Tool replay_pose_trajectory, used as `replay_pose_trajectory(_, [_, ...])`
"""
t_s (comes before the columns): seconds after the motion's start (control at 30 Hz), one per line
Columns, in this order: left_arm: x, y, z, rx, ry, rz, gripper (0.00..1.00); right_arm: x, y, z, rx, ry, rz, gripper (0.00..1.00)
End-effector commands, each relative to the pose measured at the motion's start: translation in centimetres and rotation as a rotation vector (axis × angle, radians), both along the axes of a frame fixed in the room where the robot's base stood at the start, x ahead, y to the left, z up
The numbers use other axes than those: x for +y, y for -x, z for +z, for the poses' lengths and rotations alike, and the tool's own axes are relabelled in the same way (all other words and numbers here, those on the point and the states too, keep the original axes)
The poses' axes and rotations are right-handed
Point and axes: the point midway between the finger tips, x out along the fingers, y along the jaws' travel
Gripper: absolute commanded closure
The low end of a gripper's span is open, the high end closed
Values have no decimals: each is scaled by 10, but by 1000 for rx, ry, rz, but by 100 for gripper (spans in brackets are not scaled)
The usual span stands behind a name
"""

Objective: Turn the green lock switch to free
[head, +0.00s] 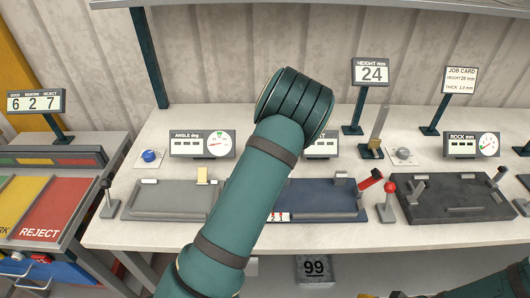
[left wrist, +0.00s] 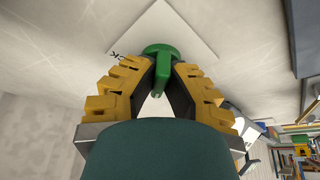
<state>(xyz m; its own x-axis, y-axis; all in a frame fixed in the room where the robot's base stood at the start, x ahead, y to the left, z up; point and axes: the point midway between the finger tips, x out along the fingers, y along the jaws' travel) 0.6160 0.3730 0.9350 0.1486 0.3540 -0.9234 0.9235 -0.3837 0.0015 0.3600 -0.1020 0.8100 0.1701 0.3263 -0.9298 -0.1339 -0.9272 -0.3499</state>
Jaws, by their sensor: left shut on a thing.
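The green lock switch (left wrist: 160,60) shows in the left wrist view, a round base with a lever, on a pale square plate (left wrist: 190,30). Part of a printed label shows beside it. My left gripper (left wrist: 160,72) has its yellow-padded fingers on both sides of the lever and is shut on it. In the head view my left arm crosses the middle of the bench, and neither its gripper nor the green switch shows there. Small yellow bits at the bottom edge of the head view may belong to my right gripper (head: 368,295); its jaws cannot be made out.
The pale bench (head: 150,232) carries a grey fixture (head: 160,203), a blue fixture (head: 325,203) and a black fixture (head: 455,208). A red-knobbed lever (head: 389,188) stands between the last two. A blue knob (head: 150,156) and a grey knob (head: 403,153) sit behind. Display signs line the back.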

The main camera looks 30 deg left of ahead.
Motion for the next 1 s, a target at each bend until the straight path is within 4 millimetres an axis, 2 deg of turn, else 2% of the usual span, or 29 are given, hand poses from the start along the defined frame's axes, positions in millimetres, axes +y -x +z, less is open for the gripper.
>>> replay_pose_trajectory(0.07, [-1,2,-2,7,3,1,100,0,0,0,0,0,0,53])
replay_pose_trajectory(0.1, [-1,2,-3,7,3,1,81,0,0,0,0,0,0,53])
replay_pose_trajectory(0.17, [-1,2,-2,5,2,1,60,0,0,0,0,0,0,53])
replay_pose_trajectory(0.57, [-2,1,4,1,1,-1,59,0,0,0,0,0,1,53])
replay_pose_trajectory(0.67, [-7,2,16,0,0,-2,59,0,0,0,0,0,1,53])
replay_pose_trajectory(1.0, [-31,13,78,1,2,-2,59,0,0,0,0,0,0,53])
